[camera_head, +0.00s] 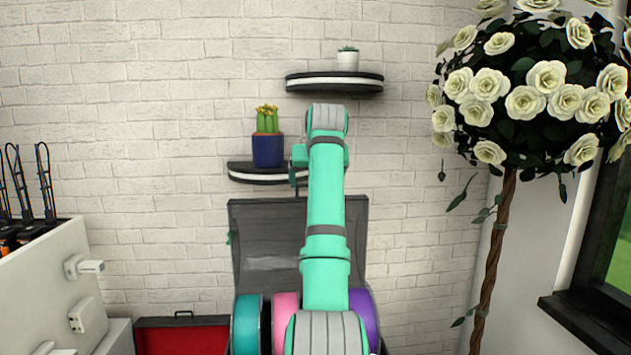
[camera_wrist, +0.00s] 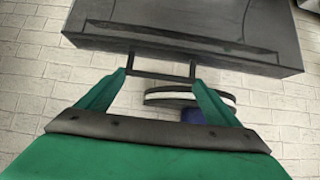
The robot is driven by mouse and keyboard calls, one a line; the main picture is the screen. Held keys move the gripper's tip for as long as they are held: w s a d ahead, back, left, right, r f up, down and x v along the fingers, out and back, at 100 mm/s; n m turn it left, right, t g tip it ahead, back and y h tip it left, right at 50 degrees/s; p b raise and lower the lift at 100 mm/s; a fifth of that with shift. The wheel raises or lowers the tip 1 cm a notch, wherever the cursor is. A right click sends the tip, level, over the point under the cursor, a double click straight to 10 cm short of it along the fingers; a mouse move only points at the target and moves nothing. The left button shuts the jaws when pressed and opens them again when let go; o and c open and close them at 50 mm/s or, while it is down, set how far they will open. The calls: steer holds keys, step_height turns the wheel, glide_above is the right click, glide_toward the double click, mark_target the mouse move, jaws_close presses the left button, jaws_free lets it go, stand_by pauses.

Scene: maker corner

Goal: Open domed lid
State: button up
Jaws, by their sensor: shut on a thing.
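The dark grey lid (camera_head: 265,225) stands raised, close to upright, behind my arm in the head view. Its panel fills the top of the wrist view (camera_wrist: 190,28), with a thin dark bar handle (camera_wrist: 160,76) on its near edge. My gripper (camera_wrist: 160,77) is shut on this handle, with a green fingertip at each end of the bar. In the head view my arm hides most of the gripper and part of the lid. Below the lid, teal (camera_head: 246,325), pink (camera_head: 284,318) and purple (camera_head: 364,315) spools show around my arm.
A lower wall shelf (camera_head: 255,179) with a cactus in a blue pot (camera_head: 267,150) is close behind the lid's top. A higher shelf (camera_head: 335,82) holds a small white pot. A red case (camera_head: 180,337) lies lower left; a rose tree (camera_head: 490,240) stands right.

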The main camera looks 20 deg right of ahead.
steer(key=shift+r, duration=0.45)
steer(key=o, duration=1.4)
steer(key=shift+w, duration=0.1)
steer(key=shift+a+f, duration=0.2)
steer(key=shift+s+d+r, duration=0.1)
steer(key=shift+s+r, duration=0.05)
steer(key=shift+s, duration=0.1)
steer(key=v, duration=1)
